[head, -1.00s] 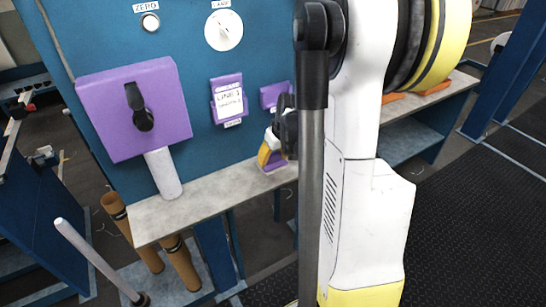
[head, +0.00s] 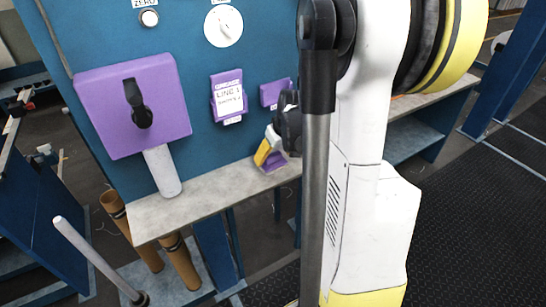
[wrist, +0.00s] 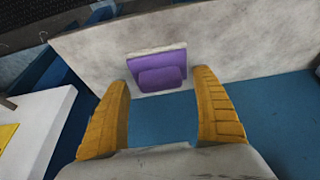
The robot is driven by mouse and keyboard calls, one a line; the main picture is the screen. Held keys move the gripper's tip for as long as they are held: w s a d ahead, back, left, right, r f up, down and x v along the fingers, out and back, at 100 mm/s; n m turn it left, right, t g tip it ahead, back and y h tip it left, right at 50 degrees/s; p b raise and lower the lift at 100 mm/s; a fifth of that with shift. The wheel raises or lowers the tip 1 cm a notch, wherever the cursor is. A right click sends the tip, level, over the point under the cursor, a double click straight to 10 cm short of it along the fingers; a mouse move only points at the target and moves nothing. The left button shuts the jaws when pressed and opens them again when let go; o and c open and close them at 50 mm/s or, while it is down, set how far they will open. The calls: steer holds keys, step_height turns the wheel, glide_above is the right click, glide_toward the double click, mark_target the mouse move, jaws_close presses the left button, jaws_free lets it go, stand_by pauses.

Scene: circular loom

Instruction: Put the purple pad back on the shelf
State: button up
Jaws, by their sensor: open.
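The purple pad (head: 275,164) rests on the grey shelf (head: 215,183) below the blue panel, under my gripper. In the wrist view the pad (wrist: 160,68) lies on the light shelf surface (wrist: 225,50), with a smaller raised purple block on it. My gripper (wrist: 160,105) is open, its two yellow fingers spread apart. The pad shows beyond the fingertips, roughly centred between them, and neither finger appears to touch it. In the head view my gripper (head: 267,150) is partly hidden by its dark knuckle and my arm.
The blue panel (head: 190,60) stands behind the shelf with a large purple box (head: 105,95), a purple-framed label (head: 228,97) and a small purple box (head: 272,93). The shelf between cylinder and pad is clear.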

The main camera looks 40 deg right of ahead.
steer(key=v, duration=1.1)
steer(key=shift+s+f, duration=0.1)
steer(key=shift+f, duration=0.05)
